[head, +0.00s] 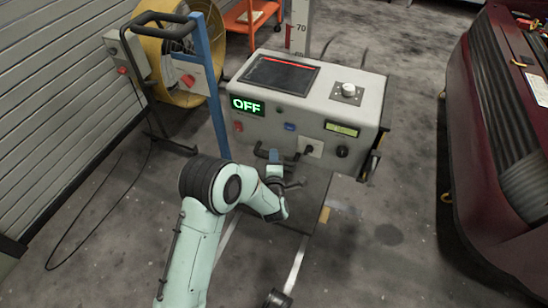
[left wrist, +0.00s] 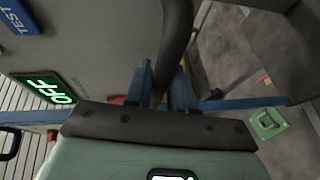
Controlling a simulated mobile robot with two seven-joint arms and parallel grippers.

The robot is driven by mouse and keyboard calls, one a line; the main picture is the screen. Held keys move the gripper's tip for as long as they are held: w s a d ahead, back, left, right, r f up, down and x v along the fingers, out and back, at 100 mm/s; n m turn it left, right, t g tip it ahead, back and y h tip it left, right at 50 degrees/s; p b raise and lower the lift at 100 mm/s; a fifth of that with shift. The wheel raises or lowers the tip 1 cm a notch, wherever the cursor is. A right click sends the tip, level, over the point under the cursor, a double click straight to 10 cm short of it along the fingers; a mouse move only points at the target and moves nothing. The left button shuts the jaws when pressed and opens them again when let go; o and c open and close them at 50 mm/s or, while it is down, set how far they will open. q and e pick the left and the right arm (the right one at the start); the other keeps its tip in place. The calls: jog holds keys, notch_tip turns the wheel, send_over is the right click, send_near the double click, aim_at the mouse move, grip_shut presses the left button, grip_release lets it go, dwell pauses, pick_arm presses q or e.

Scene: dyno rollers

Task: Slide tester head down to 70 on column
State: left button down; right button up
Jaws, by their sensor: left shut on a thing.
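The tester head (head: 225,121) looks to be the large grey box with a dark top screen, a white knob and a green OFF display. It stands in front of the white scale column (head: 299,22), where the mark 70 shows above the box's back edge and a lower mark is partly hidden. A dark handle (head: 262,152) is on the box's front. My left gripper (head: 275,162) is at this handle. In the left wrist view the dark curved bar of the handle (left wrist: 177,40) passes between its blue fingers, which are shut on it. My right gripper is not in view.
A blue post (head: 213,85) and a yellow fan (head: 168,60) stand left of the box. An orange cart (head: 243,20) is behind. A dark red car (head: 480,130) is at the right. Pale rails (head: 296,262) run along the floor in front. Open floor lies between box and car.

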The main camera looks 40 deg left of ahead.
pick_arm(q)
jog(key=shift+d+f, duration=0.1)
jog(key=shift+f, duration=0.05)
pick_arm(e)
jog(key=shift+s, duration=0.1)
pick_arm(q)
jog(key=c, duration=1.1)
grip_release()
jog(key=shift+o, duration=0.2)
jog(key=p+v, duration=0.2)
jog(key=v, duration=1.1)
jog(key=shift+s+r+p, duration=0.15)
jog(key=shift+r+p, duration=0.1)
jog(key=shift+p, duration=0.05)
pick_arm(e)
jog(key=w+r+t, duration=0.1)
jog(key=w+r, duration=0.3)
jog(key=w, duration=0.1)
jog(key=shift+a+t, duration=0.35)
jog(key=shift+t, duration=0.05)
pick_arm(q)
jog(key=shift+d+f, duration=0.1)
jog(key=shift+d, duration=0.05)
